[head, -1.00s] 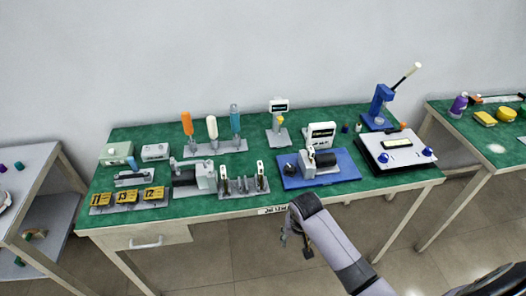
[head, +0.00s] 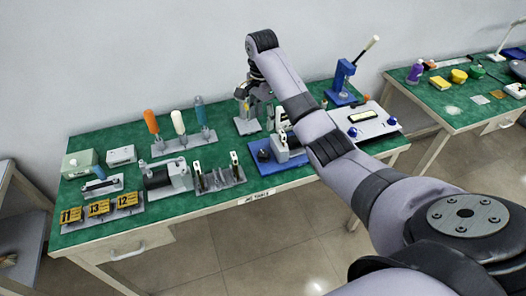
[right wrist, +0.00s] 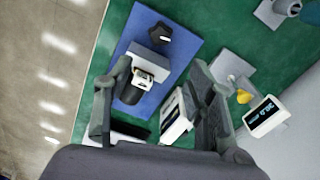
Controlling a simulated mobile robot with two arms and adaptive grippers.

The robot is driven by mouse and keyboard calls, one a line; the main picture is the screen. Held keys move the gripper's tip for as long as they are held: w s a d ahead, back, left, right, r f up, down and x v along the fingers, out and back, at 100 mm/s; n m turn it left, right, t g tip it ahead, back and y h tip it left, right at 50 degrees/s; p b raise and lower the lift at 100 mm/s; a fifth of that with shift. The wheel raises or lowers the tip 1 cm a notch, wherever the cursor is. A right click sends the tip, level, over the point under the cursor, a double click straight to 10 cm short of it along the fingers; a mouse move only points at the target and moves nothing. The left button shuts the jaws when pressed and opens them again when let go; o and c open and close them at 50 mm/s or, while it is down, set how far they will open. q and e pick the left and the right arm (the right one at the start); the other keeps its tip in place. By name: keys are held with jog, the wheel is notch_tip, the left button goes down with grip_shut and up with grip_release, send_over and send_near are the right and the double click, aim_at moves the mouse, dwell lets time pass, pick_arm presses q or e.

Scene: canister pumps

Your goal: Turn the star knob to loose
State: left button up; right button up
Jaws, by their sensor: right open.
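A black star-shaped knob (right wrist: 152,38) sits at one end of a blue base plate (right wrist: 185,45) in the right wrist view. Next to it on the plate is a grey block with a dark cylinder (right wrist: 130,92). In the head view the knob (head: 263,155) is a small dark shape at the left of the blue plate. My right gripper (head: 256,92) is above the table behind the plate, pointing down. In the right wrist view its open fingers (right wrist: 160,75) straddle the grey block region, with nothing between them held. My left gripper is not in view.
A white display box (right wrist: 174,116) stands close beside my right finger. A stand with a yellow part (right wrist: 244,96) and a screen (right wrist: 262,117) is farther right. Upright screwdrivers (head: 178,124) stand left, and a blue lever press (head: 342,80) right. Green table (head: 225,150) shows between them.

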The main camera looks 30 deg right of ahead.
aim_at(264, 153)
jog(key=shift+m, duration=0.4)
jog(key=f, duration=1)
jog(key=f+p, duration=0.1)
jog(key=f, duration=0.5)
jog(key=shift+w+d+f, duration=0.1)
jog(key=shift+d, duration=0.15)
jog(key=shift+c, duration=0.2)
jog(key=c, duration=1.1)
